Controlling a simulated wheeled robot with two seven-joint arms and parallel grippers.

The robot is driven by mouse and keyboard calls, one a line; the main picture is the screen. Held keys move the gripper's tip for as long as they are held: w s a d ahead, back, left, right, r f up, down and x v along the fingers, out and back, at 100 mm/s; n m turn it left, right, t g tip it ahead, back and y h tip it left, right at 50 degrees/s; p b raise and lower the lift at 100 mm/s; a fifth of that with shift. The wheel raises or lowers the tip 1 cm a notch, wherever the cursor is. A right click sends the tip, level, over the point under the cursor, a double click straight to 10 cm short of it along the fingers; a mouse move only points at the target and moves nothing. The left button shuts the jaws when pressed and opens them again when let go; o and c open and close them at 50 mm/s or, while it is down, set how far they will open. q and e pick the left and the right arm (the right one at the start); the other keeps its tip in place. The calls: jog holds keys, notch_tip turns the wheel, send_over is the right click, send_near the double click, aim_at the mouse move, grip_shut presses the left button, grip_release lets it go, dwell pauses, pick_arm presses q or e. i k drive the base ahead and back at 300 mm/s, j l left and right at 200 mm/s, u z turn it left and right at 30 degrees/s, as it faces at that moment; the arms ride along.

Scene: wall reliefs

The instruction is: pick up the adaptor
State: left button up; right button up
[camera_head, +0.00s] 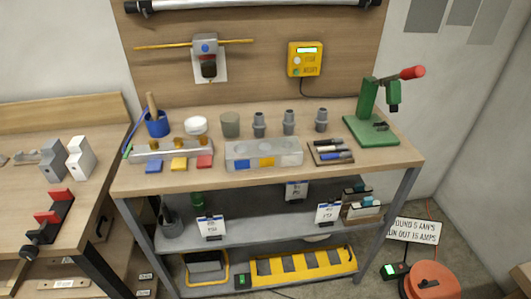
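Three dark grey stepped fittings that look like adaptors stand upright in a row towards the back of the workbench: a left one (259,125), a middle one (289,122) and a right one (321,120). I cannot tell which one is the adaptor of the task. They stand apart from each other, and nothing holds them. The workbench (217,180) has a light wooden top. Neither of my grippers shows in the head view.
In front of the fittings lie a grey block (235,158) with coloured labels and a tray of markers (331,152). A grey-green cup (230,125) stands to their left. A green press (378,120) with a red handle stands at right. A yellow box (305,60) hangs behind.

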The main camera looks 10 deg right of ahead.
aim_at(321, 119)
jog(key=i+l+u, duration=0.1)
jog(key=l, duration=0.3)
jog(key=i+l+u, duration=0.15)
jog(key=l, duration=0.25)
jog(key=i+l+u, duration=0.1)
jog(key=l, duration=0.3)
